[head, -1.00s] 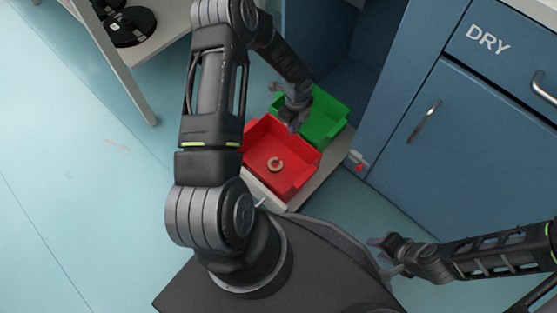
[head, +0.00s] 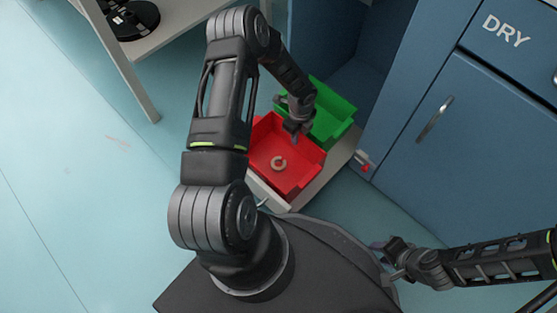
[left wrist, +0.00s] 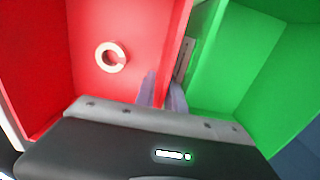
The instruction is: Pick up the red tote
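The red tote (head: 301,180) is an open box on a low light-coloured platform, with a pale C-shaped piece (head: 279,164) inside. In the left wrist view the red tote (left wrist: 35,75) fills the left side and the C-shaped piece (left wrist: 110,57) shows on its floor. My left gripper (head: 299,133) points down at the tote's wall beside the green tote. In the left wrist view its two fingers (left wrist: 162,95) are close together by that red wall; whether they grip it cannot be told. My right gripper (head: 388,260) is at the lower right, open and empty, away from the totes.
A green tote (head: 335,104) stands close against the red one. Blue cabinets (head: 450,140) stand to the right, one marked DRY. A light table (head: 170,38) with dark round items is at the upper left. The floor on the left is clear.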

